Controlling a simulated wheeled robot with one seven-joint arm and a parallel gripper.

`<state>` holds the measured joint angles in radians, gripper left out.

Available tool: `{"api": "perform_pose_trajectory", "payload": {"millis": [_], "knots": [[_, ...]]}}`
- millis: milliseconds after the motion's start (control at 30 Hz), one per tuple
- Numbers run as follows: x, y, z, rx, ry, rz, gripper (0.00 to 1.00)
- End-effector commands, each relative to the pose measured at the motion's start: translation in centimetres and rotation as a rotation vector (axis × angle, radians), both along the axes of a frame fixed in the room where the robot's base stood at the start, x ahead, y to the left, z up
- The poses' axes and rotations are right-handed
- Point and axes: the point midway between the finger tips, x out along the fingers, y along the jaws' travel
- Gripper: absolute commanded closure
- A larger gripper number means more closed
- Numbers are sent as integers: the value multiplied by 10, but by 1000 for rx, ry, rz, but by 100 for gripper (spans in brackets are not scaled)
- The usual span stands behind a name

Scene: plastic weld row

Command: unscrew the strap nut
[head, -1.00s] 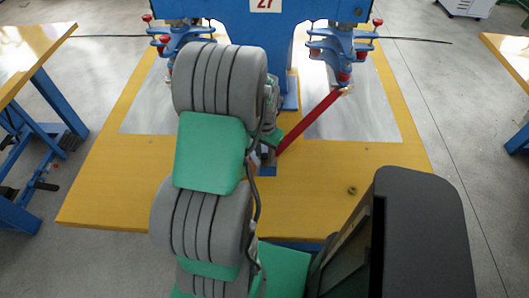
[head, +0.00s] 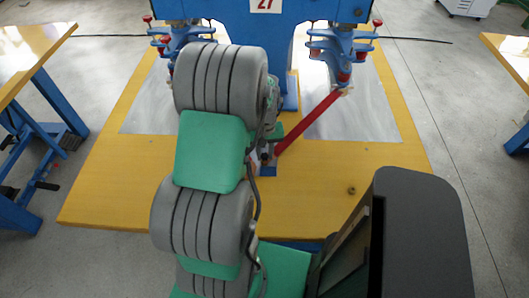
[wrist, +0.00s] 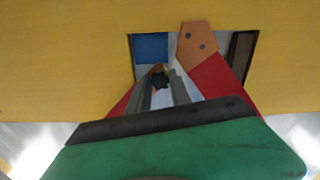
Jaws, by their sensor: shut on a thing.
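In the wrist view my gripper (wrist: 160,84) points at an opening in the yellow tabletop. Its grey fingers are shut around a small dark nut (wrist: 160,79), the strap nut. Red strap (wrist: 212,78) shows on the right of the fingers, and some red also shows on the left. In the head view the red strap (head: 308,122) slants from the right-hand clamp head down toward my wrist. My arm hides the fingers and nut there.
The yellow table (head: 330,200) carries a blue machine (head: 265,40) with clamp heads left and right. Pale metal sheets (head: 375,105) lie under the heads. A small round fitting (head: 351,190) sits on the clear front right. A blue block (wrist: 152,47) is in the opening.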

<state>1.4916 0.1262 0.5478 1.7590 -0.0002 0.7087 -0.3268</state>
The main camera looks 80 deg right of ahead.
Motion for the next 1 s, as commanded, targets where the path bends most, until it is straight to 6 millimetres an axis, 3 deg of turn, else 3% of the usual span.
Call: {"api": "perform_pose_trajectory", "payload": {"millis": [400,500,700,733,1000], "knots": [[0,0,1,1,0,864,100],[0,0,1,1,0,976,100],[-1,0,0,1,0,994,100],[-1,0,0,1,0,993,74],[0,0,0,1,0,992,55]]}}
